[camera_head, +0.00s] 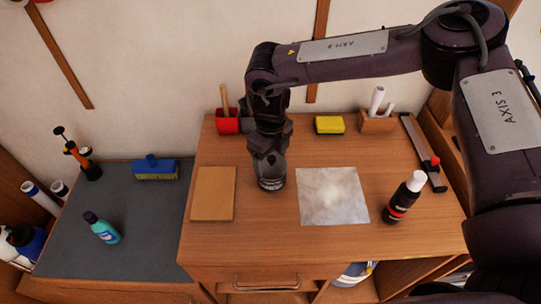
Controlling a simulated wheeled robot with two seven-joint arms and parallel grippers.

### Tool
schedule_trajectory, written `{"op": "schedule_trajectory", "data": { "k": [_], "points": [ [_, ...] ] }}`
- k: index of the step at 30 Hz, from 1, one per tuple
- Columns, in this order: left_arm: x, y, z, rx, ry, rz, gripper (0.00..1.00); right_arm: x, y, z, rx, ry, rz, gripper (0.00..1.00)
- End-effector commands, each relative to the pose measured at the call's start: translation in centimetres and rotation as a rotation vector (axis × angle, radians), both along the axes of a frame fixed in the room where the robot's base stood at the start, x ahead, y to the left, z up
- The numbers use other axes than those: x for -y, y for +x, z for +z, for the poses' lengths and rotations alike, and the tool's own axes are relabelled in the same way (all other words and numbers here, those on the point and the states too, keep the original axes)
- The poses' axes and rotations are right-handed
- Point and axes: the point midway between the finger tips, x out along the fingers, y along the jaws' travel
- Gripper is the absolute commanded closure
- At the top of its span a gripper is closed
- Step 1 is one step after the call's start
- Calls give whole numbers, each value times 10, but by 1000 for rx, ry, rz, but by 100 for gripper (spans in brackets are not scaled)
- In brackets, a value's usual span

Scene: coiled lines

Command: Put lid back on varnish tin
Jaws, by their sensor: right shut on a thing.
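The varnish tin (272,184) is a small dark cylinder with a pale label, upright on the wooden bench between a brown board and a silvery sheet. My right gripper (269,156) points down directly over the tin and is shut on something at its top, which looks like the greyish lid. The fingers hide most of the lid, so I cannot tell whether it is seated on the rim or just above it. My left gripper is not in view.
The brown board (214,194) lies left of the tin and the silvery sheet (333,196) right. A dark bottle with a white cap (405,197) stands further right. A red container (227,122), yellow sponge (329,125) and wooden holder (377,123) line the back.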

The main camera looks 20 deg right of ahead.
Motion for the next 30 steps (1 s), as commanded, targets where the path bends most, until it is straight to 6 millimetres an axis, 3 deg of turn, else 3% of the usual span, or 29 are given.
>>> {"op": "schedule_trajectory", "data": {
  "k": [6,7,13,30],
  "points": [
    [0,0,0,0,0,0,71,0,0,0,0,0,0,49],
    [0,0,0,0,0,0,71,0,0,0,0,0,0,26],
    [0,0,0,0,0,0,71,0,0,0,0,0,0,2],
    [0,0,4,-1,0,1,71,0,0,5,0,0,0,0]
  ]
}}
